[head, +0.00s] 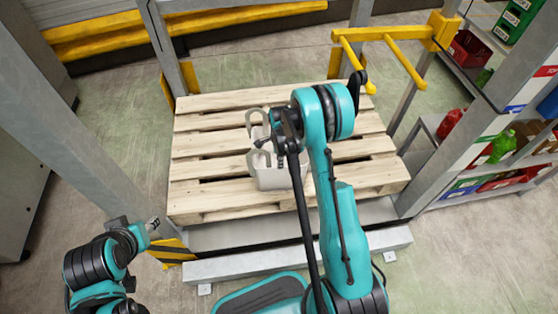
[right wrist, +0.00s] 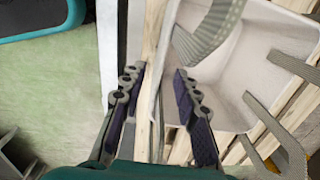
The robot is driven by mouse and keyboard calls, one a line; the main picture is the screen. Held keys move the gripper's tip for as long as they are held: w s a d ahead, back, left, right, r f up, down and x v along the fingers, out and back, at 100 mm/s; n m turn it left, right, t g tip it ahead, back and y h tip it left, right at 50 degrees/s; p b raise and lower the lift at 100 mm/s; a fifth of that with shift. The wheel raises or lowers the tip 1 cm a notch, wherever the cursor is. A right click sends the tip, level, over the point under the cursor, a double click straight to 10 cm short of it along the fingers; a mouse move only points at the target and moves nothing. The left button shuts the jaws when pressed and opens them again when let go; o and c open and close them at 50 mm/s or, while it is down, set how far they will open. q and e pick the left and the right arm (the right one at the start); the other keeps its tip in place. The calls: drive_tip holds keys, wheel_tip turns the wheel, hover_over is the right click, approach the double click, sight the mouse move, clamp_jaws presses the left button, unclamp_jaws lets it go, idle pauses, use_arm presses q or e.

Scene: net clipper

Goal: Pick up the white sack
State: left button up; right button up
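The white sack (head: 272,180) stands upright on a wooden pallet, with loop handles at its top. In the right wrist view the open sack (right wrist: 225,75) shows its pale inside and grey strap handles (right wrist: 210,32). My right gripper (head: 266,150) is over the sack's top, and its arm hides part of it. In the wrist view its two fingers (right wrist: 158,100) are apart, with the sack's near wall edge between them. I cannot tell whether they touch it. My left gripper (head: 153,224) is at lower left, away from the sack, too small to read.
The wooden pallet (head: 205,150) lies between grey metal posts (head: 165,45). Yellow prongs (head: 385,45) jut in at upper right. Shelves with coloured bins (head: 500,145) stand at right, and a grey cabinet (head: 20,150) at left. A grey beam (head: 300,256) crosses in front.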

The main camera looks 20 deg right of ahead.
wheel_tip(320, 180, down, 8)
drive_tip(key=b, duration=0.3)
drive_tip(key=shift+w+d+r+b, duration=0.15)
drive_tip(key=shift+d+r+b, duration=0.05)
drive_tip(key=shift+d+b, duration=0.2)
drive_tip(key=shift+c, duration=0.4)
clamp_jaws()
